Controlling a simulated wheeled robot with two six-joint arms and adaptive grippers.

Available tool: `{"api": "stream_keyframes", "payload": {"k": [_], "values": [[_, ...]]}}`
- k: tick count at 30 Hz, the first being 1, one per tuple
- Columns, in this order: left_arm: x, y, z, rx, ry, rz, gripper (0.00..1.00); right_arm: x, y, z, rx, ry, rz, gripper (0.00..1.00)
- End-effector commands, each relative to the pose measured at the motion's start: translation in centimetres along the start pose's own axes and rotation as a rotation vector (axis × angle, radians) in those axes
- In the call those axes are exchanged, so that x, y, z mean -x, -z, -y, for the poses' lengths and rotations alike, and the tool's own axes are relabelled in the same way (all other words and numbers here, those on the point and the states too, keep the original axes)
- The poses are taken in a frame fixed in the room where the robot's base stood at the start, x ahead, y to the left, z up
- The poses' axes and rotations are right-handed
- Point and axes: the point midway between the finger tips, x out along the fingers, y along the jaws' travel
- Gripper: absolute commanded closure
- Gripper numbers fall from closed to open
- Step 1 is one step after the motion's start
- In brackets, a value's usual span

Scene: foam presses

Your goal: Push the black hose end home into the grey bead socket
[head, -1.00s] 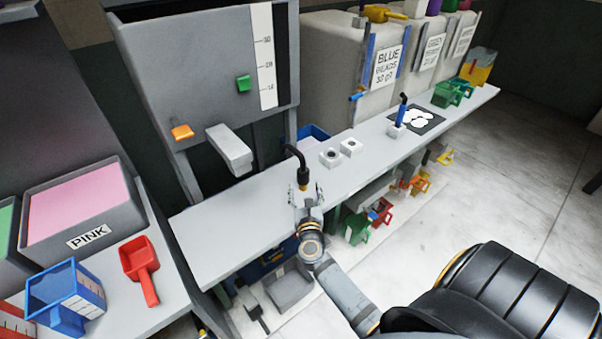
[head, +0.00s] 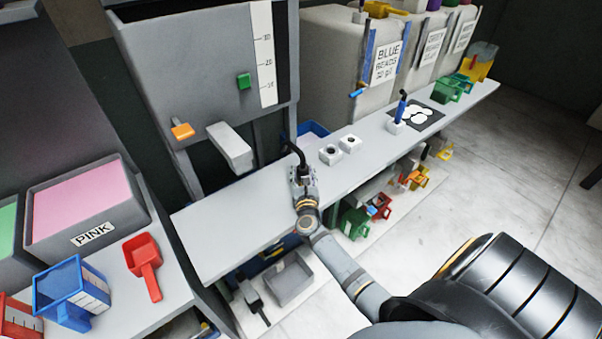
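The black hose (head: 297,152) comes from behind the bench and bends down at the bench's front part. Its lower end is hidden at my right gripper (head: 303,172). The gripper's fingers are around or right beside the hose end, and I cannot tell whether they are closed on it. Two white blocks with dark round holes stand on the bench to the right, a nearer block (head: 330,155) and a farther block (head: 349,143). I cannot tell which socket is the grey bead one. My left gripper is not in view.
A blue hose end (head: 401,108) stands in a white block farther along the bench (head: 235,220). Beyond it a dark mat (head: 437,116) holds white pieces. Scoops and bins lie below.

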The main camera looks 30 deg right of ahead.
Motion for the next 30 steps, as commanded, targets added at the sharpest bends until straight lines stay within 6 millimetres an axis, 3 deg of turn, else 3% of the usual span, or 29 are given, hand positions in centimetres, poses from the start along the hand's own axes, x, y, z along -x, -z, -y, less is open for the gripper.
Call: {"api": "stream_keyframes", "payload": {"k": [1, 9, 20, 25, 30], "values": [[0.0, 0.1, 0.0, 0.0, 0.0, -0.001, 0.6, 0.0, 0.0, 0.0, 0.0, 0.0, 0.0, 0.66], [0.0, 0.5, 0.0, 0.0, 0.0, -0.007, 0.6, 0.0, 0.0, 0.0, 0.0, 0.0, -0.001, 1.0], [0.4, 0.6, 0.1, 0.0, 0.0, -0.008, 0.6, 0.0, -0.9, 0.0, -0.001, 0.0, 0.002, 1.0], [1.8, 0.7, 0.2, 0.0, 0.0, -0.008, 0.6, 0.0, -3.8, 0.0, -0.002, -0.001, 0.003, 1.0], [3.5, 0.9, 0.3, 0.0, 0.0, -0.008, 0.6, 3.5, -8.1, 1.5, 0.0, -0.003, 0.003, 1.0]]}}
